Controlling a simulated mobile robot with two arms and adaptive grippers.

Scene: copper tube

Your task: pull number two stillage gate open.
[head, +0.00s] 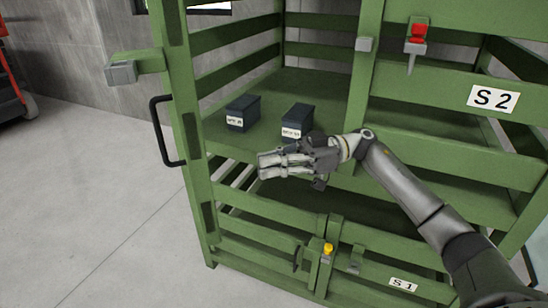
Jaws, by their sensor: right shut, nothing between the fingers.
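The number two stillage is the upper bay, marked by the S2 label (494,97) on its green right panel. Its left front is uncovered, and I see straight in to the shelf. A green gate part with a grey catch (122,72) and a black handle (163,130) sticks out left of the corner post, so the gate appears swung open; most of it is hidden behind the post. My right gripper (266,166) is shut and empty, in front of the opening, pointing left, apart from the handle. My left gripper is out of view.
Two dark boxes (243,112) (297,120) sit on the shelf (300,83). A red latch (418,32) is on the right panel. The lower S1 gate (345,279) has a yellow knob (328,248) and looks shut. Bare floor (85,190) lies left.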

